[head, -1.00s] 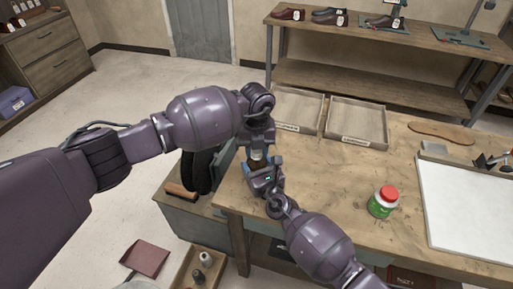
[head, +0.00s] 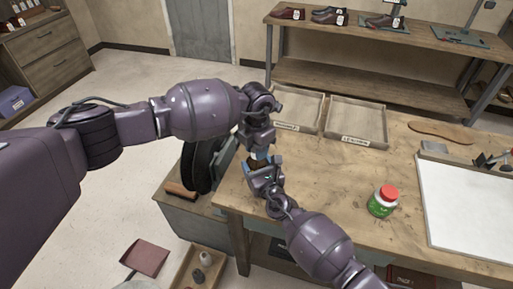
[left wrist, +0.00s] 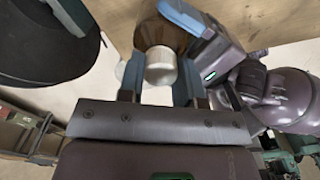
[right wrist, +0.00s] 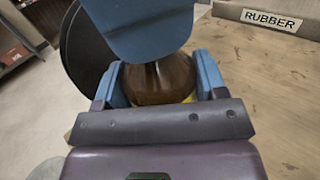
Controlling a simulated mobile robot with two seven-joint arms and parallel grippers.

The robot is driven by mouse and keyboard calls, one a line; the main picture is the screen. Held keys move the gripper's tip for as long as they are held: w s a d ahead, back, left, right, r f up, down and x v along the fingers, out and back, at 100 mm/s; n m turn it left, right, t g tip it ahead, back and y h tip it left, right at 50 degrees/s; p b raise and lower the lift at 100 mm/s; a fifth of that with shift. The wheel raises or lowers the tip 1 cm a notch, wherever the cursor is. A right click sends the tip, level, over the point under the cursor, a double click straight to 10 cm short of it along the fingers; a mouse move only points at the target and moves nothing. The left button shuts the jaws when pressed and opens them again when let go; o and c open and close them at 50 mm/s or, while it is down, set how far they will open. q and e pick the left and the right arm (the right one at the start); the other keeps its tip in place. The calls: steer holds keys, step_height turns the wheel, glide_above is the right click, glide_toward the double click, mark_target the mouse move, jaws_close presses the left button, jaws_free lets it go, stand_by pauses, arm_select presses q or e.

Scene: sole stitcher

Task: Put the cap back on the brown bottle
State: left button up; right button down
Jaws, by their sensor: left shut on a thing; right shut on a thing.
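The brown bottle (right wrist: 160,82) is held between the blue fingers of my right gripper (right wrist: 165,85), over the left part of the bench. In the left wrist view the bottle (left wrist: 160,32) shows behind the white cap (left wrist: 161,66). My left gripper (left wrist: 160,78) is shut on the cap, which lines up with the bottle's top end; I cannot tell whether it is seated on the neck. In the right wrist view a blue left finger hides the bottle's top. In the head view both grippers meet closely, and the bottle and cap are mostly hidden.
A green jar with a red lid (head: 384,201) stands on the bench (head: 330,195) to the right. Two labelled trays (head: 356,122) lie at the back, and a white board (head: 470,205) at the right. A black wheel (head: 197,165) stands left of the grippers.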

arm_select(q)
steer(key=shift+m, duration=0.7)
steer(key=o, duration=1.1)
steer(key=shift+r, duration=0.15)
step_height(320, 180, up, 12)
steer(key=shift+f, duration=0.1)
arm_select(e)
steer(key=shift+c, duration=0.5)
jaws_free()
